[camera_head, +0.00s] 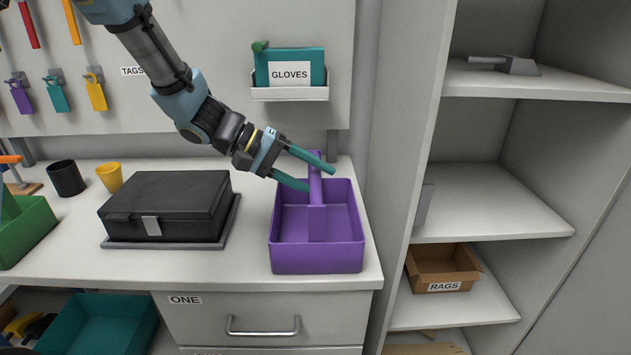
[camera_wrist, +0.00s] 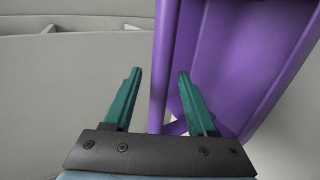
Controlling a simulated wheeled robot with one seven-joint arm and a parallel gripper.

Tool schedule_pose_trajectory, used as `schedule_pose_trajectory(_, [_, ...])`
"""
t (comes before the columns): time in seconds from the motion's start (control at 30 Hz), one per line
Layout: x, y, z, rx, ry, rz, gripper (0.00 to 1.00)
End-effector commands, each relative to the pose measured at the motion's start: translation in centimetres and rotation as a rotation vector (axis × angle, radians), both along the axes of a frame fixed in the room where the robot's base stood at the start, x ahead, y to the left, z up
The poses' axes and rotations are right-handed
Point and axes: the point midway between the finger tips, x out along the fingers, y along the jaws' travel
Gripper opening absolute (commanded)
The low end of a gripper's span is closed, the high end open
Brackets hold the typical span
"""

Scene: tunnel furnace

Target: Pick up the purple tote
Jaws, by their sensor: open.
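The purple tote (camera_head: 318,258) stands upright on the right end of the white counter, with a divider and a raised handle (camera_head: 316,188) along its middle. It looks empty. My gripper (camera_head: 321,176) is open, its two teal fingers reaching down at a slant from the upper left to the handle. In the head view the fingertips lie on either side of the handle. In the wrist view the tote (camera_wrist: 245,55) fills the right half, and a purple bar shows between the fingers of my gripper (camera_wrist: 159,80). I cannot tell whether a finger touches it.
A black case (camera_head: 170,200) on a grey tray is left of the tote. A black cup (camera_head: 66,178), a yellow cup (camera_head: 109,177) and a green bin (camera_head: 28,235) are further left. A gloves holder (camera_head: 290,92) hangs above. A tall shelf (camera_head: 490,200) stands close on the right.

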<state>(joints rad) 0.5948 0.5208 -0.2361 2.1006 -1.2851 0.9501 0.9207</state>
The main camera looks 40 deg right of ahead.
Motion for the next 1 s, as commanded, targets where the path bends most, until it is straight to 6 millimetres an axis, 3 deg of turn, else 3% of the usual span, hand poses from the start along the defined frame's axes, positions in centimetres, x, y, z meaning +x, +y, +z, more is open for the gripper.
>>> schedule_pose_trajectory(0.17, [0.02,0.01,0.04,0.000,0.000,0.000,0.54])
schedule_pose_trajectory(1.0, [0.04,0.03,0.00,0.001,-0.001,0.000,0.06])
